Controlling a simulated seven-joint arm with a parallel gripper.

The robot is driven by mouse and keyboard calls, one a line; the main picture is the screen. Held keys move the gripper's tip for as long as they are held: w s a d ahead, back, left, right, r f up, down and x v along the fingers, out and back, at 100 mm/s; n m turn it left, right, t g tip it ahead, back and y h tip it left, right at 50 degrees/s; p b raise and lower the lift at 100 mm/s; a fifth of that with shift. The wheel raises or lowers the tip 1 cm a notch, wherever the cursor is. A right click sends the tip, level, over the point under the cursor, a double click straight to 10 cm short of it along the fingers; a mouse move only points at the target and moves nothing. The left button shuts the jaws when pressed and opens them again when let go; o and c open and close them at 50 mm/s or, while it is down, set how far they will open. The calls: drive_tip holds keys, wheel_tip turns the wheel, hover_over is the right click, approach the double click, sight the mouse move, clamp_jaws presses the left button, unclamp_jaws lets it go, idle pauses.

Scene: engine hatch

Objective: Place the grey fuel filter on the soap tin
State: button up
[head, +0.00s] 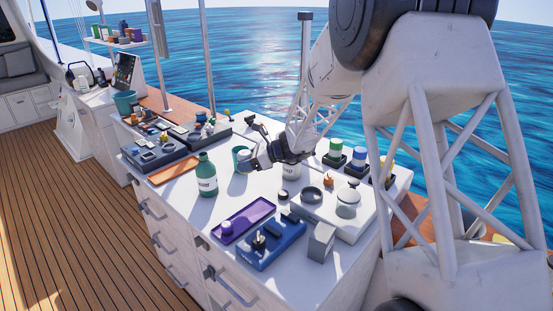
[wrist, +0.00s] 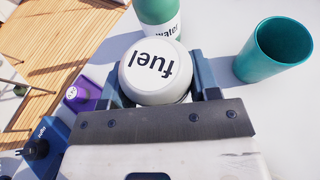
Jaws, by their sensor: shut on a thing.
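The grey fuel filter (wrist: 150,72) is a pale round can with "fuel" on its top, upside down in the wrist view. My gripper (wrist: 158,84) is shut on it, with a dark blue finger on either side. In the head view my gripper (head: 258,158) is over the middle of the counter, just right of the teal cup. A white tin (head: 291,172) stands below my wrist. Its upper part is hidden by the arm and only the end of its label shows, seemingly "ap", so it appears to be the soap tin. It is not seen in the wrist view.
A green water bottle (head: 206,175) and the teal cup (wrist: 274,50) stand close by. In front are a purple tray (head: 243,219), a blue caddy (head: 270,248) and a grey block (head: 321,242). A white board (head: 335,215) with pots lies to the right.

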drive_tip(key=s+d+r+m+t, duration=0.1)
drive_tip(key=s+d+r, duration=0.1)
drive_tip(key=d, duration=0.7)
drive_tip(key=s+d+r+m+t, duration=0.1)
drive_tip(key=s+d, duration=0.3)
drive_tip(key=d, duration=0.5)
drive_tip(key=shift+r+t+h, duration=0.3)
drive_tip(key=shift+r, duration=0.2)
drive_tip(key=shift+w, duration=0.2)
hover_over(292, 166)
drive_tip(key=w, duration=0.3)
drive_tip(key=shift+s+d+f, duration=0.2)
drive_tip(key=shift+f, duration=0.5)
drive_tip(key=shift+w, duration=0.1)
drive_tip(key=shift+w, duration=0.45)
drive_tip(key=shift+s+f, duration=0.1)
drive_tip(key=shift+f, duration=1.7)
drive_tip(key=shift+f, duration=0.15)
drive_tip(key=o, duration=1)
drive_tip(key=shift+o, duration=0.2)
